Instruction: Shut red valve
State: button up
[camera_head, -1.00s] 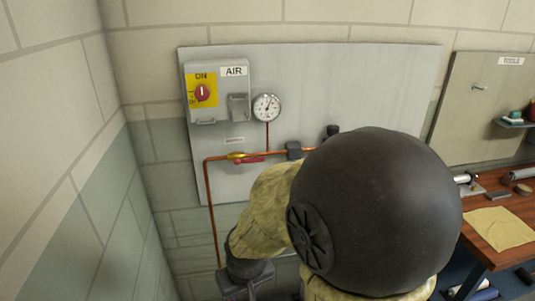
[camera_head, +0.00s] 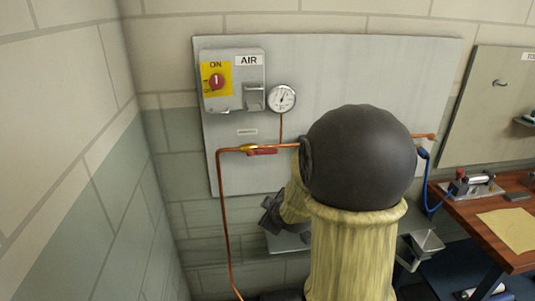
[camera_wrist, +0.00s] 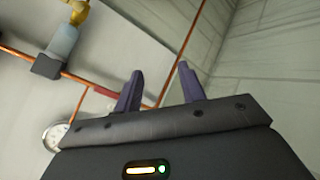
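The red valve (camera_head: 263,152) is a small red lever on a brass fitting, on the horizontal copper pipe under the AIR panel. Its lever lies along the pipe. My gripper (camera_head: 272,213) is below the valve, left of my arm, apart from it in the picture. In the wrist view my gripper (camera_wrist: 160,70) is open, with two dark purple fingers spread and nothing held. The red valve (camera_wrist: 105,92) shows there beside the left finger, which hides part of it.
A grey AIR box (camera_head: 232,80) with a red ON switch and a round gauge (camera_head: 282,98) are on the grey wall panel (camera_head: 350,70). A wooden workbench (camera_head: 490,215) stands right. A block wall (camera_head: 75,170) closes off the left. My arm covers part of the pipe.

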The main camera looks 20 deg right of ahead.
aim_at(271, 153)
jog(key=w+d+r+n+t+y+b, duration=0.2)
jog(key=w+d+r+n+t, duration=0.3)
jog(key=d+n, duration=0.5)
jog(key=n+t+y, duration=0.1)
jog(key=n+t, duration=0.1)
jog(key=shift+d+r+t+y, duration=0.2)
jog(key=shift+d+t+y, duration=0.1)
jog(key=w+p, duration=0.1)
jog(key=w, duration=0.4)
jog(key=w+a+p, duration=0.1)
jog(key=w+p, duration=0.1)
jog(key=w, duration=0.4)
jog(key=w+a+p, duration=0.1)
jog(key=w+p, duration=0.1)
jog(key=w, duration=0.4)
jog(key=shift+w, duration=0.15)
jog(key=shift+c, duration=0.4)
grip_shut()
